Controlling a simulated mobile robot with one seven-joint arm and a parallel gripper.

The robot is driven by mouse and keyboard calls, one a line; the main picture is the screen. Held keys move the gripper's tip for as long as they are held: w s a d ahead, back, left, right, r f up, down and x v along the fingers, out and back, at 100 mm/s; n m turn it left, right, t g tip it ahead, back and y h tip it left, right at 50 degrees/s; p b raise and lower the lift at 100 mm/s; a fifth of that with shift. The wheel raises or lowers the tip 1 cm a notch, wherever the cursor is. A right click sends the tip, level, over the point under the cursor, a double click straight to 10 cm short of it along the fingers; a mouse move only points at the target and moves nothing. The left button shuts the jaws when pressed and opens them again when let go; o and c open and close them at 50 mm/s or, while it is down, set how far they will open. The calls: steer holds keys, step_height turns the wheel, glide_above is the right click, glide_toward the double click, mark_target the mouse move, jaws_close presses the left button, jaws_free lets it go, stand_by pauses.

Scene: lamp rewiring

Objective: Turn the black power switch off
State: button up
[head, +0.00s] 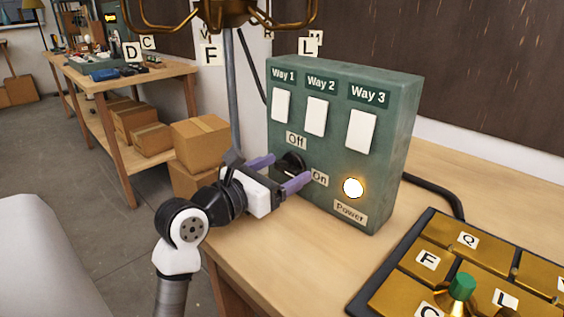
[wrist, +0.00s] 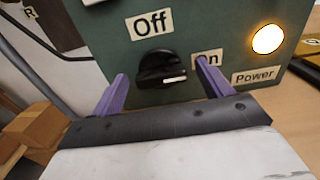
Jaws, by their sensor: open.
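The black power switch (head: 291,163) is a round rotary knob on the front of a green box (head: 340,75). Labels "Off" (head: 296,141) and "On" (head: 320,178) sit above and to the right of it. In the wrist view the knob (wrist: 162,69) has a white mark pointing right, toward "On" (wrist: 208,60). The round power light (head: 353,188) glows. My gripper (head: 278,171) is open, its purple fingers on either side of the knob, close to the panel. I cannot tell whether they touch it.
Three white rocker switches (head: 316,117) are above the knob. A brass-keyed panel (head: 433,262) with a green knob (head: 462,286) is at the lower right. A brass lamp fitting (head: 235,12) hangs above. Cardboard boxes (head: 200,140) stand behind the arm. Bare tabletop (head: 300,250) lies in front of the box.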

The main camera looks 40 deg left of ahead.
steer(key=shift+w, duration=0.25)
steer(key=c, duration=1)
